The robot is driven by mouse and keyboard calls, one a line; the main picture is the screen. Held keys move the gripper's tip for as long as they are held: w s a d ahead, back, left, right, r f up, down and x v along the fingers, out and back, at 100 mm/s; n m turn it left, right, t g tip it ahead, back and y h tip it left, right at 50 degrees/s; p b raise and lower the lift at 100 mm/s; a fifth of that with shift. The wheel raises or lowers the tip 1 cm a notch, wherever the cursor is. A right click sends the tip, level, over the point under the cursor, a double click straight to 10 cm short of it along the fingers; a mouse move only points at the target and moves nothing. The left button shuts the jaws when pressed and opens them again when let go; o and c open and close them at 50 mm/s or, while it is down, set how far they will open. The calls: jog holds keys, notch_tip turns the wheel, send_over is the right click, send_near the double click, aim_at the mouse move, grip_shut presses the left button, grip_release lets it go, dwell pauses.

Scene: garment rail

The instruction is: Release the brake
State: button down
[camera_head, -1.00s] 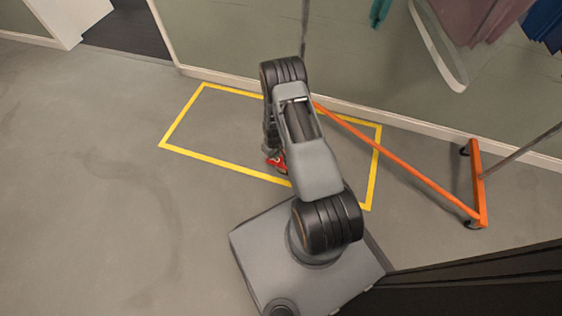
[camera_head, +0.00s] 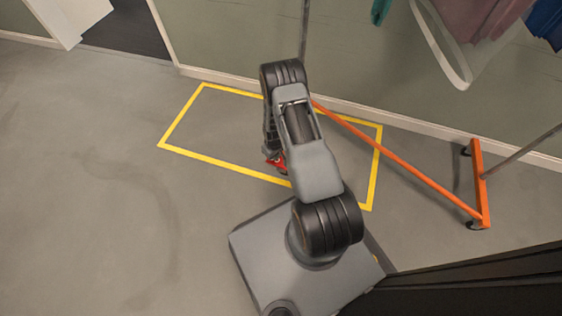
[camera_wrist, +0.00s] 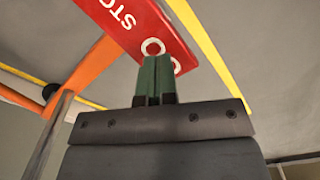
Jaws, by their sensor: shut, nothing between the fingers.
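The brake is a red pedal (camera_wrist: 130,22) with white lettering that reads in part "STO" and a white ring mark. In the head view a small part of the red pedal (camera_head: 279,163) shows beside my arm, near the rail's left end. My arm hides the rest of it and the fingers.
The garment rail's orange base bar (camera_head: 400,164) runs right to an orange foot (camera_head: 478,185) with dark castors. Yellow tape (camera_head: 215,161) marks a rectangle on the floor. Hanging clothes (camera_head: 480,15) are at upper right. The floor at left is clear.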

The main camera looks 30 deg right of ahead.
jog(key=shift+f+b, duration=0.65)
jog(key=shift+f, duration=0.15)
jog(key=shift+r, duration=0.15)
jog(key=shift+r+p, duration=2.55)
jog(key=shift+r, duration=0.85)
